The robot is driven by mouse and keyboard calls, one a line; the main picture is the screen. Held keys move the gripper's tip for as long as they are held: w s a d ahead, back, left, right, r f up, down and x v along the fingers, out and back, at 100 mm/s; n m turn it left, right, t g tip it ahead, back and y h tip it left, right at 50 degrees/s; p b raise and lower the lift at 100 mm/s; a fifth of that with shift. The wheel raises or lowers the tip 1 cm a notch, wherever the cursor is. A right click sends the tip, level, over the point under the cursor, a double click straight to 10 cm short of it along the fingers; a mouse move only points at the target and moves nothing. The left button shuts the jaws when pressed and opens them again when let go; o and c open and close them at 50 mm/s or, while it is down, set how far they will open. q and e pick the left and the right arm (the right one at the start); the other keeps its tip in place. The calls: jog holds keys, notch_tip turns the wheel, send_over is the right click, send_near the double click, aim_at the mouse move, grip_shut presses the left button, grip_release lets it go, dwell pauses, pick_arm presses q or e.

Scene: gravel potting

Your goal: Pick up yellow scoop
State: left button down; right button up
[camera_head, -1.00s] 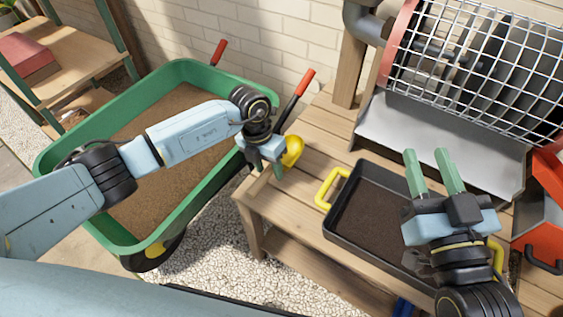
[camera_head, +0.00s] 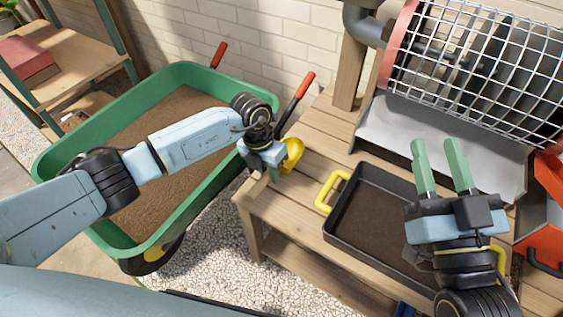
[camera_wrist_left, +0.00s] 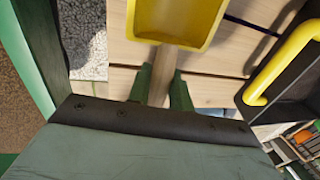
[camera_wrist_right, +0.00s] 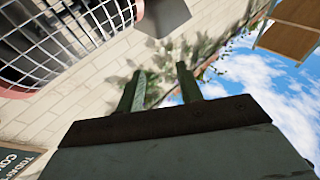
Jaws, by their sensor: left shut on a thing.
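The yellow scoop (camera_head: 292,155) is at the left end of the wooden bench, by the green wheelbarrow. In the left wrist view its yellow bowl (camera_wrist_left: 178,22) is just beyond the fingertips, and its pale wooden handle (camera_wrist_left: 161,75) lies between the fingers. My left gripper (camera_wrist_left: 160,82) is shut on that handle; in the head view it (camera_head: 274,170) is partly hidden by its own wrist. I cannot tell whether the scoop touches the bench. My right gripper (camera_head: 440,160) is open and empty above the dark tray, its green fingers apart; they also show in the right wrist view (camera_wrist_right: 162,85).
A dark tray of soil (camera_head: 331,222) with yellow handles sits on the wooden bench (camera_head: 283,212). A wire-mesh drum sieve (camera_head: 480,65) with a grey chute stands behind it. The green wheelbarrow (camera_head: 60,155) full of soil is left, its red-tipped handle (camera_head: 305,85) near my left wrist.

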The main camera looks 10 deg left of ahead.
pick_arm(q)
jog(key=shift+r, duration=0.1)
